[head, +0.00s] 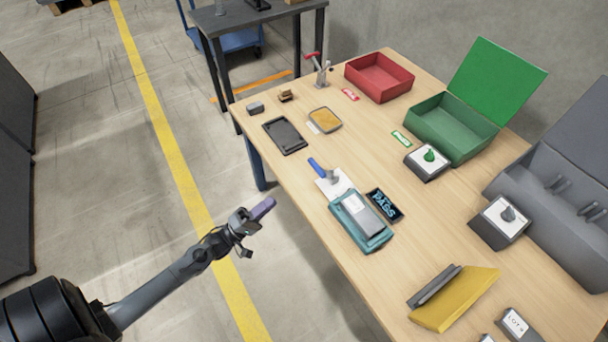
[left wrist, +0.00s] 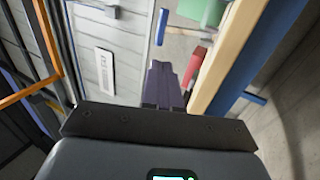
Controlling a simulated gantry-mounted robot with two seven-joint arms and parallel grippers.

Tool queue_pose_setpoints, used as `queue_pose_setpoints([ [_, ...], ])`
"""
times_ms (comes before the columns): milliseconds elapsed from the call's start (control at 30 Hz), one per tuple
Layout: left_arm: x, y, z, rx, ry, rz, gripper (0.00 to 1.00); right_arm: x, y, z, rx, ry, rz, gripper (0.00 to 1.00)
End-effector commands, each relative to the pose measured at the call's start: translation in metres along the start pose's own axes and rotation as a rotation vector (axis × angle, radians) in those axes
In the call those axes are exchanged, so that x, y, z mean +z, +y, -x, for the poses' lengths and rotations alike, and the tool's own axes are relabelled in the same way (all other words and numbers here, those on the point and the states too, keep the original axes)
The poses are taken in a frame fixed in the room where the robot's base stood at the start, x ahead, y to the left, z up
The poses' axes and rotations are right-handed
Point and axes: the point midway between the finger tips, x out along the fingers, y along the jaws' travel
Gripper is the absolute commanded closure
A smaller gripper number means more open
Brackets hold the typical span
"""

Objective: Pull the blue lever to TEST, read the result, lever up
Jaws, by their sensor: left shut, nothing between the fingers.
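The blue lever (head: 316,165) stands on a small white plate (head: 334,186) near the table's left edge, tilted up and to the left. Just below it sits a teal fixture (head: 360,223) with a grey block on it. Beside it a dark display (head: 384,204) reads PASS in light blue letters. My left gripper (head: 264,208) is shut and empty, out past the table's left edge and apart from the lever. Its purple fingers also show in the left wrist view (left wrist: 163,84). My right gripper is not in view.
The wooden table (head: 290,155) carries a red bin (head: 380,76), a green lidded box (head: 452,125), a grey bin (head: 550,190), a dark tray (head: 285,135) and a yellow item (head: 455,300). A red-handled clamp (head: 320,70) stands at the back. The floor by my left arm is clear.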

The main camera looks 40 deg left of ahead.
Motion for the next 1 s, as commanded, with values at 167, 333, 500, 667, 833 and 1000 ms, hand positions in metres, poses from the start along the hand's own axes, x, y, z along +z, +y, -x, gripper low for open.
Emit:
queue_pose_setpoints([
  [167, 0.000, -0.001, -0.007, 0.000, 0.000, 0.000, 1.00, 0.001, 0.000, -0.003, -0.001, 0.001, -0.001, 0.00],
  [333, 0.001, -0.001, -0.028, 0.004, -0.002, 0.000, 1.00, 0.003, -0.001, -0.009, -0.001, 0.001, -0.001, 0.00],
  [500, 0.000, -0.002, -0.059, 0.004, -0.002, -0.002, 1.00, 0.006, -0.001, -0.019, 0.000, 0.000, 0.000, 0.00],
  [667, 0.001, -0.002, -0.088, 0.004, -0.002, -0.001, 1.00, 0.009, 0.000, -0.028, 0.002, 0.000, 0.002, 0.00],
  [833, 0.000, -0.003, -0.114, 0.003, -0.002, -0.001, 1.00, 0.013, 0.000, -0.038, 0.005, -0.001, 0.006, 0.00],
  [1000, 0.000, -0.002, -0.131, 0.001, 0.000, -0.001, 1.00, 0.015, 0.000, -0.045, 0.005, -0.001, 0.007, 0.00],
])
